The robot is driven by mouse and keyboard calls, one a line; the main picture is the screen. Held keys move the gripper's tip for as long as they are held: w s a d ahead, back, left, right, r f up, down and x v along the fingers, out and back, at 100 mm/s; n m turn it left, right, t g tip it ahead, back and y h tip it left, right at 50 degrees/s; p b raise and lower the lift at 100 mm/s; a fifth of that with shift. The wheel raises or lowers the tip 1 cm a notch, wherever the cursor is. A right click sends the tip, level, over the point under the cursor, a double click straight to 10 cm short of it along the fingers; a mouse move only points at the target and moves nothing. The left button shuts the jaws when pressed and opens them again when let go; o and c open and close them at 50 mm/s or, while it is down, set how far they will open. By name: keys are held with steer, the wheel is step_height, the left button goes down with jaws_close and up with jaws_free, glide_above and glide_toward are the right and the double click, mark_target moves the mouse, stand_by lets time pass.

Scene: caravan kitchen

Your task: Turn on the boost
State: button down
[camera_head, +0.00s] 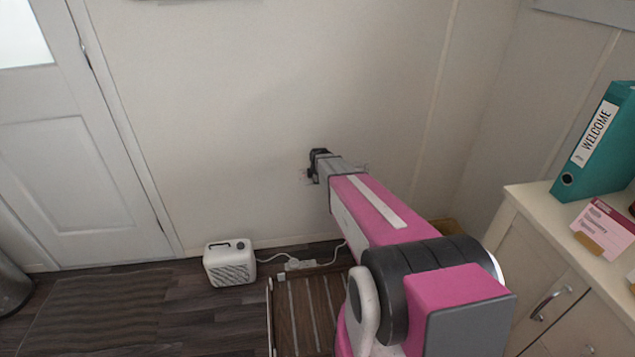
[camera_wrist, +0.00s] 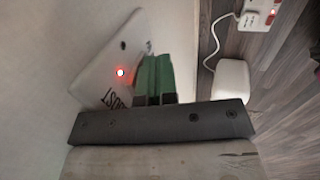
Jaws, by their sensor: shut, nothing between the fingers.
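The boost switch is a white wall plate (camera_wrist: 104,62) in the wrist view, with a lit red light (camera_wrist: 120,72) and dark lettering, partly covered, that looks like "BOOST" upside down. My gripper (camera_wrist: 153,75) has green fingers that are shut and empty. They lie over the right part of the plate; whether they touch it cannot be told. In the head view my gripper (camera_head: 318,158) is at the back wall, low in the room, and hides most of the plate behind it.
A white heater (camera_head: 229,263) stands on the floor left of my arm. Its cable runs to a power strip (camera_head: 300,265) by the wall. A white door (camera_head: 75,150) is at the left. A cabinet (camera_head: 530,260) with a teal binder (camera_head: 600,145) stands at the right.

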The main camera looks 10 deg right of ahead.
steer(key=shift+w+r, duration=0.1)
steer(key=shift+w+r, duration=0.1)
steer(key=shift+r, duration=0.65)
